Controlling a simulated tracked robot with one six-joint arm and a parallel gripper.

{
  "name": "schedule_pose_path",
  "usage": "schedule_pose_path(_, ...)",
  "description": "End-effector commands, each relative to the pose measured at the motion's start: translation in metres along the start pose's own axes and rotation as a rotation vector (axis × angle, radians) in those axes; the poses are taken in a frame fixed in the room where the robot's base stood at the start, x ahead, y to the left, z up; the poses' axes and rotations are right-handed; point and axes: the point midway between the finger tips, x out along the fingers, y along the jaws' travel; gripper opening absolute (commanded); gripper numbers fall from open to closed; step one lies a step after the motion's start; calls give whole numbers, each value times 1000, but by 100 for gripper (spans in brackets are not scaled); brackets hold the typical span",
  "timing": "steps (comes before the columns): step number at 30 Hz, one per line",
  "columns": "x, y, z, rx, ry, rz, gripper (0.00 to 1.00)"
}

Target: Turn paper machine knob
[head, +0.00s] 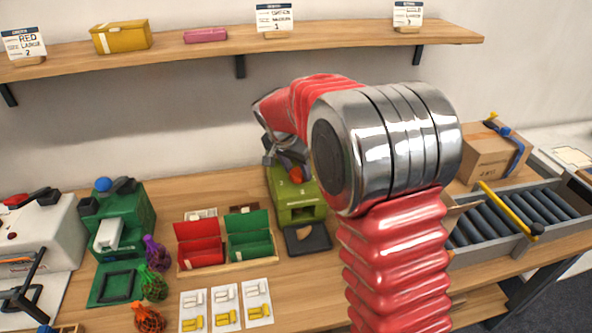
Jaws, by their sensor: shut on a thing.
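The olive green paper machine (313,196) stands at the back middle of the table in the head view. A small orange-red knob (297,174) sits on its upper part. My gripper (284,163) reaches down from the red arm to the top of this machine and is shut on the knob. The fingers and wrist partly cover the knob and the machine's top. A dark tray (318,243) lies in front of the machine, with a small tan piece (303,233) at its left side.
A wooden holder with red (199,252) and green (249,244) bins stands left of the machine. A green machine (138,208) and net bags (155,287) are further left. Roller conveyor (515,215) and cardboard box (490,153) are right. A shelf (180,51) runs above.

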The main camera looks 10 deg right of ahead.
Motion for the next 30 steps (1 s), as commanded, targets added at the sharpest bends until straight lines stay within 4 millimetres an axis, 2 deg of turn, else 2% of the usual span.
schedule_pose_path(10, 1, 0, 3, 1, -5, 2, 19)
schedule_pose_path(11, 1, 0, 3, 1, -5, 2, 43)
schedule_pose_path(18, 1, 0, 2, 1, -3, 1, 60)
schedule_pose_path(26, 0, 0, 1, 1, -2, 0, 60)
schedule_pose_path(30, -7, -1, 0, 1, -1, -1, 60)
